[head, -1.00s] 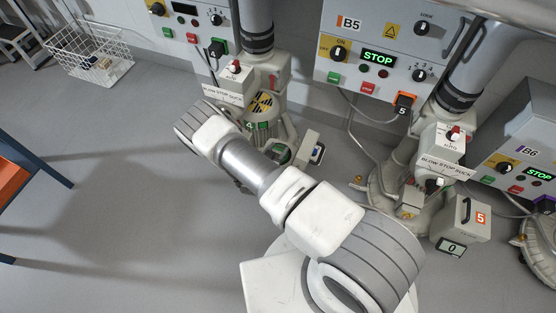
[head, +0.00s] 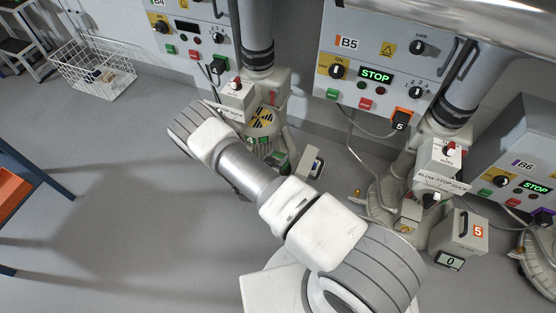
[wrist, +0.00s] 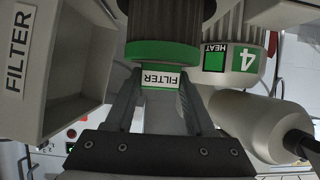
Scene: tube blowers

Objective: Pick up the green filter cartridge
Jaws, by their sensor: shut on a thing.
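The green filter cartridge (wrist: 160,52) shows in the wrist view as a dark ribbed body with a green band and a white FILTER tab (wrist: 160,78). My gripper (wrist: 160,88) has one finger on each side of the tab end and is shut on it. In the wrist view the box-shaped FILTER housing (wrist: 82,75) stands open to the left of the cartridge, and the cartridge is outside it. In the head view my arm hides the gripper and most of this spot beside blower 4 (head: 262,120).
Blower 4's green 4 HEAT label (wrist: 233,58) and a pale rounded part (wrist: 262,122) lie close on the right in the wrist view. Blower 5 (head: 405,210) and its box (head: 460,232) stand to the right. Open floor (head: 130,200) lies left, with a wire basket (head: 92,70) behind.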

